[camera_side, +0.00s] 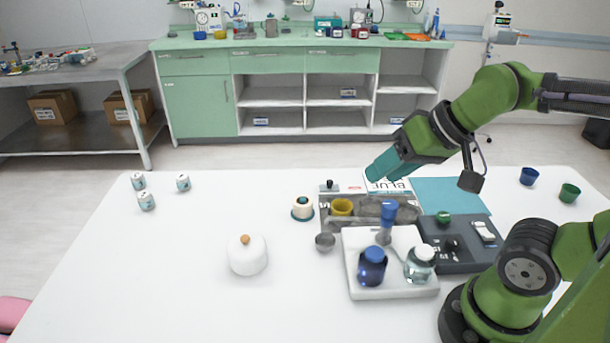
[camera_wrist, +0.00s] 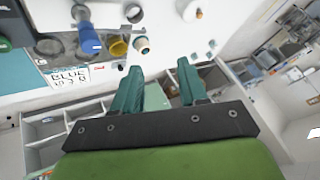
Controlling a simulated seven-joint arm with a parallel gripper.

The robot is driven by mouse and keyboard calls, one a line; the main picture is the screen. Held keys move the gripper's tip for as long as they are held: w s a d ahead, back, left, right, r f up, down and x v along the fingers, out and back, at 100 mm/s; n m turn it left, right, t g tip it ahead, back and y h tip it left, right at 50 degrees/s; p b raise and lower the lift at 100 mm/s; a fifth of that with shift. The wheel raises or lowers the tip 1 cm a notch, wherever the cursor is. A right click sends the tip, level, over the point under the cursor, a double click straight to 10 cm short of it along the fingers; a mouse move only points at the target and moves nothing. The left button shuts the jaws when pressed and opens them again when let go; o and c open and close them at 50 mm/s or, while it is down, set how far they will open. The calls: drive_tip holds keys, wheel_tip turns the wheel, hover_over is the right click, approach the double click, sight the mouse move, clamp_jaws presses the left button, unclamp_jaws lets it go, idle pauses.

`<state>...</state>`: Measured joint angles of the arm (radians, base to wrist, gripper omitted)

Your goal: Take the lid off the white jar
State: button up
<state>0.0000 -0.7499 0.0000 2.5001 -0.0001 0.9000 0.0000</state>
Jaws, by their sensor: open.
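The white jar (camera_side: 247,257) stands upright on the white table, left of centre in the side view. Its rounded white lid with a small wooden knob (camera_side: 245,239) sits on top. My gripper (camera_side: 374,174) is well to the right of the jar and farther back, above the table near the printed sheet. In the wrist view my gripper (camera_wrist: 158,72) has its two teal fingers apart with nothing between them.
A grey tray (camera_side: 324,224) with a yellow cup, a white tray (camera_side: 404,290) with bottles, and a dark grey device (camera_side: 465,257) crowd the table's middle and right. A small white-and-teal container (camera_side: 302,209) stands between jar and gripper. The table around the jar is clear.

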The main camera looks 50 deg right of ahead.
drive_tip(key=o, duration=1.1)
drive_tip(key=n+g+h, duration=0.2)
drive_tip(key=n+g, duration=0.2)
drive_tip(key=g, duration=0.3)
hover_over(244, 237)
wheel_tip(244, 237, down, 2)
drive_tip(key=f, duration=1.1)
drive_tip(key=shift+s, duration=0.25)
drive_tip(key=shift+w+f, duration=0.15)
drive_tip(key=shift+f, duration=1.45)
drive_tip(key=shift+w+f, duration=0.1)
drive_tip(key=shift+f, duration=1.5)
